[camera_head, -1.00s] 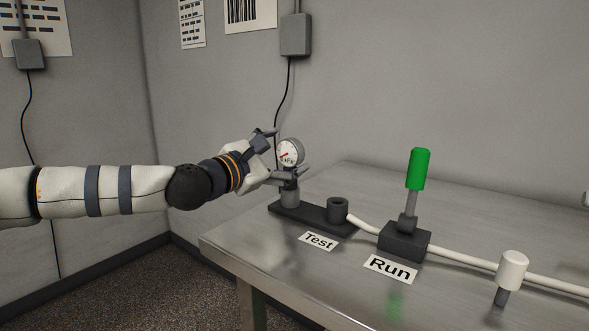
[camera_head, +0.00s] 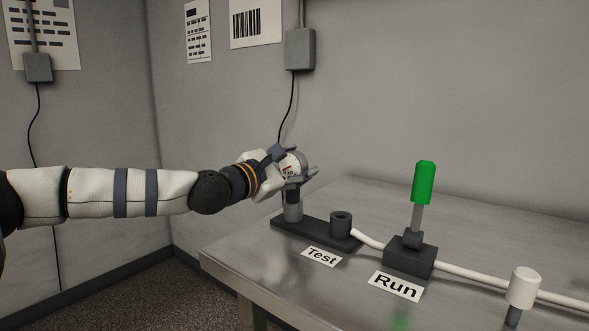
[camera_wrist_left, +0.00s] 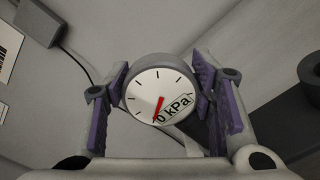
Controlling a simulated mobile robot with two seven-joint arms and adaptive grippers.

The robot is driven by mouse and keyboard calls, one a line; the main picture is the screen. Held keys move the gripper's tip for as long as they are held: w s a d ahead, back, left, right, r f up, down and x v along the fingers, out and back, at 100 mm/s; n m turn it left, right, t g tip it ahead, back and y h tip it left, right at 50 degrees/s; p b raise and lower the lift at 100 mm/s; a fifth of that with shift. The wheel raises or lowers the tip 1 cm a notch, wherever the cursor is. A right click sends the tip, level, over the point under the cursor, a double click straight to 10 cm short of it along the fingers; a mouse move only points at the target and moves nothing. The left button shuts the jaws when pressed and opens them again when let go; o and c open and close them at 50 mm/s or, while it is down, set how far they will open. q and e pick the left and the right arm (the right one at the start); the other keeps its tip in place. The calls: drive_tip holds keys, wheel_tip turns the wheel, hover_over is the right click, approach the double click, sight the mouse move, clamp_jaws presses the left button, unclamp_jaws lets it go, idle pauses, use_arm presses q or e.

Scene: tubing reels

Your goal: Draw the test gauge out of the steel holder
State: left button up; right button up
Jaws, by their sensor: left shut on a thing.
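The test gauge (camera_head: 294,160), round with a white face and a red needle, is above the steel holder (camera_head: 293,211) in the head view. The holder is a short grey cylinder on a dark base plate. A dark stem runs down from the gauge to the holder's top, and its lower end is hidden. My left gripper (camera_head: 292,164) is shut on the gauge, coming from the left. In the left wrist view, the gauge (camera_wrist_left: 158,88) sits between the purple finger pads, its "0 kPa" label facing the camera. My right gripper is not in view.
On the same base plate (camera_head: 318,239), a dark socket (camera_head: 341,220) stands right of the holder, with a white hose (camera_head: 460,272) running right. A dark block with a green handle (camera_head: 424,183) and a white-capped post (camera_head: 522,286) are further right. The table's rear is clear.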

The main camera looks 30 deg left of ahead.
sight(295, 152)
use_arm(q)
wheel_tip(295, 152, up, 4)
drive_tip(key=shift+s+f+p, duration=0.1)
drive_tip(key=shift+p, duration=0.35)
drive_tip(key=s+d+r+p, duration=0.2)
drive_tip(key=s+d+r, duration=0.2)
drive_tip(key=s+r, duration=0.5)
drive_tip(key=s, duration=0.4)
drive_tip(key=shift+d, duration=0.2)
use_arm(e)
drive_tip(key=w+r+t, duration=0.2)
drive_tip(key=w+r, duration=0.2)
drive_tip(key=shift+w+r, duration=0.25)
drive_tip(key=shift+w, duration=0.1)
use_arm(q)
drive_tip(key=shift+s+p, duration=0.1)
drive_tip(key=shift+p, duration=0.2)
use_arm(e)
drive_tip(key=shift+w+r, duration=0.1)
